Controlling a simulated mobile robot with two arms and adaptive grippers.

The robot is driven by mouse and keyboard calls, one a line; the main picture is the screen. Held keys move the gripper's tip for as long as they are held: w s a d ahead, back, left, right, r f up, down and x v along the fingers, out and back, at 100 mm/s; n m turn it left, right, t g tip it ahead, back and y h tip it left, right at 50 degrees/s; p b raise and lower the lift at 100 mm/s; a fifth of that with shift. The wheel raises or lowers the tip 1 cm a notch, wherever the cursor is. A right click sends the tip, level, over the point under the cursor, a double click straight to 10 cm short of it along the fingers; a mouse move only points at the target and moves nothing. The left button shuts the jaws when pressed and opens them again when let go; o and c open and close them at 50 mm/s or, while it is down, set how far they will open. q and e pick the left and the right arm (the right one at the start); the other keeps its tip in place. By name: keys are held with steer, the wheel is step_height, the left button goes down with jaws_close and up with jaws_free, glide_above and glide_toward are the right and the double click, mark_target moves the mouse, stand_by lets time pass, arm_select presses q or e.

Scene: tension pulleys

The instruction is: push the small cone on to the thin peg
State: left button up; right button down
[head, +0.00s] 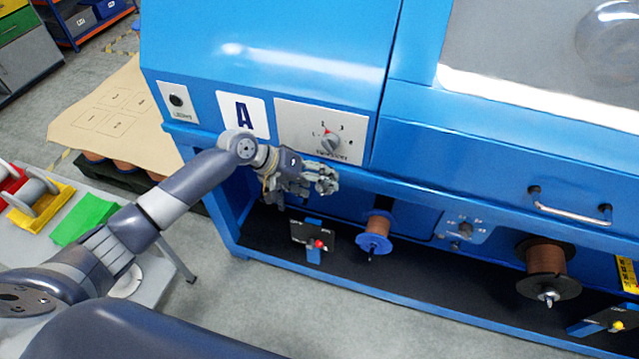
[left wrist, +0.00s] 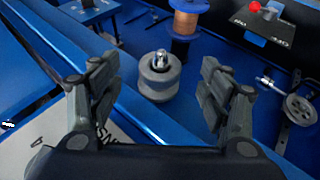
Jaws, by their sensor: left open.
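In the left wrist view a grey, rounded, grooved piece (left wrist: 158,78) sits on the blue machine, with a short metal tip (left wrist: 160,57) standing up at its middle. I cannot tell for sure whether these are the small cone and the thin peg. My left gripper (head: 328,180) is at the machine's front edge, below the switch panel. Its two fingers also show in the left wrist view (left wrist: 158,100), spread wide and empty, with the grey piece beyond the gap between them. In the head view I cannot make out the grey piece. My right gripper is not in view.
A copper wire spool with blue flanges (head: 376,227) is right of my gripper, below the ledge. A black panel with a red knob (head: 319,244) is left of it. A spoked wheel (left wrist: 301,108) is at the wrist view's right. A larger spool (head: 546,262) stands farther right.

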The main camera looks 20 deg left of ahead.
arm_select(q)
steer(key=a+r+p, duration=0.4)
steer(key=r, duration=0.1)
steer(key=shift+a+r, duration=0.25)
steer(key=shift+r, duration=0.1)
stand_by(0.9)
